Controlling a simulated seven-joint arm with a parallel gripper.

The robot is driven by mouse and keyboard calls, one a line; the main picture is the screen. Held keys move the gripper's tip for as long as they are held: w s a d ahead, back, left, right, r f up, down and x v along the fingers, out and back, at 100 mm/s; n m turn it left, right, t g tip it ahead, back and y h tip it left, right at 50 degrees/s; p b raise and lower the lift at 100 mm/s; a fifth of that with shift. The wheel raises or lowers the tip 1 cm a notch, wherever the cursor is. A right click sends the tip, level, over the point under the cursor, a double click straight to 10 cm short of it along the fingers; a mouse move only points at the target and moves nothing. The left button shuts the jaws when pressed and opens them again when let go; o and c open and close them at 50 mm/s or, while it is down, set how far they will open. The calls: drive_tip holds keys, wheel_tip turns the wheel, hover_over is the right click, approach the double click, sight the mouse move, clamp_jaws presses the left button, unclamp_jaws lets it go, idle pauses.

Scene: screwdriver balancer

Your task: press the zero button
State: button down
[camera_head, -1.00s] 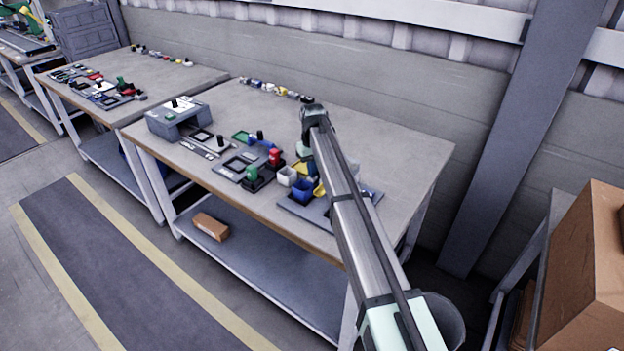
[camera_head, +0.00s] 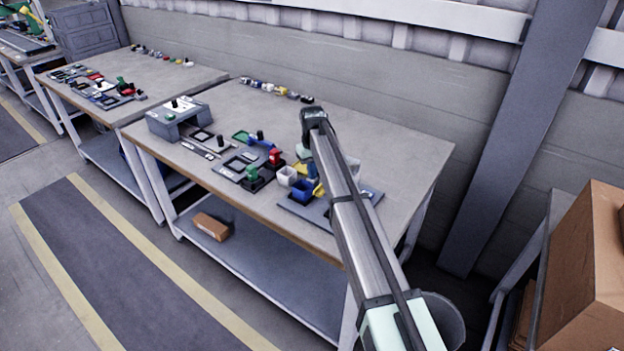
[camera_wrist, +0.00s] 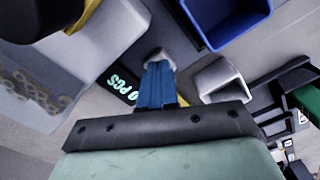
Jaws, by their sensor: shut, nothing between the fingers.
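In the wrist view, my gripper (camera_wrist: 159,64) has its blue fingers together and empty, with pale grey tips over a dark grey panel. A lit display (camera_wrist: 122,88) reading "0 PCS" lies just left of the fingers, upside down in this view. I cannot make out the zero button; the fingers hide part of the panel beside the display. Whether the tips touch the panel I cannot tell. In the head view, my arm hides the gripper and display; a grey base plate (camera_head: 296,208) shows left of the arm.
A blue bin (camera_wrist: 226,18) and a small white bin (camera_wrist: 220,78) stand close to the fingers. A grey bin with several rings (camera_wrist: 36,92) is at left. A dark round object (camera_wrist: 45,12) fills the top left corner. The workbench (camera_head: 400,150) is clear behind my arm.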

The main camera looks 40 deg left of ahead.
drive_tip(key=shift+r, duration=3.5)
wheel_tip(320, 180, up, 6)
